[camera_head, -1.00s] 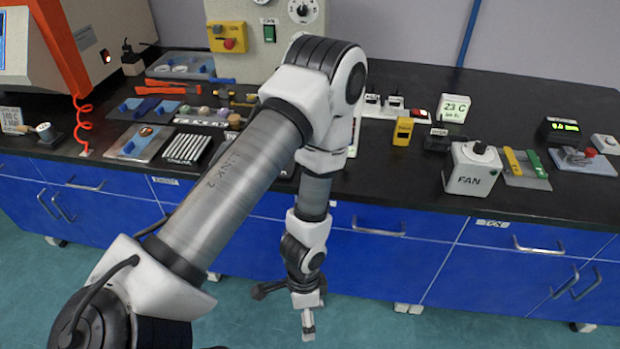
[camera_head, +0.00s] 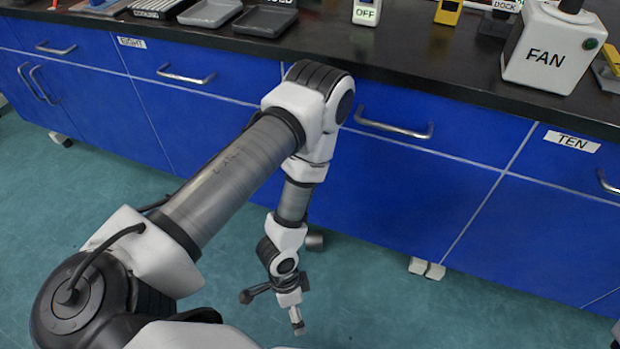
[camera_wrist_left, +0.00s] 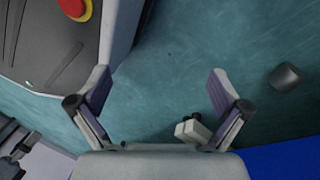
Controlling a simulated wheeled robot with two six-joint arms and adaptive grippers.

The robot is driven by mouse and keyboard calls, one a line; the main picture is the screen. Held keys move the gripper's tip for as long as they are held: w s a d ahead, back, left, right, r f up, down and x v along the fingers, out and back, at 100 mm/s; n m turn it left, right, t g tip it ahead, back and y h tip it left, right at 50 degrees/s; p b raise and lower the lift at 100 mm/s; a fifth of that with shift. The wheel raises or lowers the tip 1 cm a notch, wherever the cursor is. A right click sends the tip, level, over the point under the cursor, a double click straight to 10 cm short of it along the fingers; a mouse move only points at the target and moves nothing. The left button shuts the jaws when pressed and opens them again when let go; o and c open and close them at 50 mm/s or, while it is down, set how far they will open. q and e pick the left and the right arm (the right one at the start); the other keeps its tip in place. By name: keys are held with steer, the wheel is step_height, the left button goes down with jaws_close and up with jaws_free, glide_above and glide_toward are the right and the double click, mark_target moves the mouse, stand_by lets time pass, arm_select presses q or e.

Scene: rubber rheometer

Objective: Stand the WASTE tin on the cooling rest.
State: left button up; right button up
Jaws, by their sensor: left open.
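A dark grey cylinder (camera_head: 314,240) is on the floor by the blue cabinets, just right of my left forearm. It also shows in the left wrist view (camera_wrist_left: 287,77), right of the fingers. No label is readable on it, so I cannot tell whether it is the WASTE tin. The cooling rest (camera_head: 155,6), a black rack with a COOLING label, is on the counter at the top left, partly cut off. My left gripper (camera_head: 297,326) hangs low over the floor. In the wrist view its fingers (camera_wrist_left: 160,80) are apart and empty. My right gripper is not in view.
Grey trays (camera_head: 265,22) sit right of the rack near the counter's front edge. The FAN box (camera_head: 550,50) is at the right. Cabinet handles (camera_head: 395,129) stick out from the blue fronts. White cabinet feet (camera_head: 427,268) are on the floor. Open green floor lies around the gripper.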

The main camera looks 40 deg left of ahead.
arm_select(q)
step_height(320, 180, down, 10)
steer(key=w+f+m+g+b, duration=0.1)
steer(key=w+m+g+b, duration=0.1)
steer(key=m, duration=0.9)
steer(key=m+t+y, duration=0.5)
steer(key=m+t, duration=0.2)
steer(key=m, duration=2.1)
glide_toward(313, 250)
steer(key=f, duration=0.1)
steer(key=b+x, duration=0.7)
steer(key=shift+w+a+f, duration=0.15)
steer(key=shift+w+f, duration=0.15)
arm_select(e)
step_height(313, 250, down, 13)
arm_select(q)
steer(key=shift+s, duration=0.15)
steer(key=c, duration=0.5)
steer(key=o, duration=0.5)
steer(key=shift+m, duration=0.3)
steer(key=p+v, duration=0.6)
steer(key=v, duration=0.1)
steer(key=shift+w+r, duration=0.25)
steer(key=shift+r, duration=0.05)
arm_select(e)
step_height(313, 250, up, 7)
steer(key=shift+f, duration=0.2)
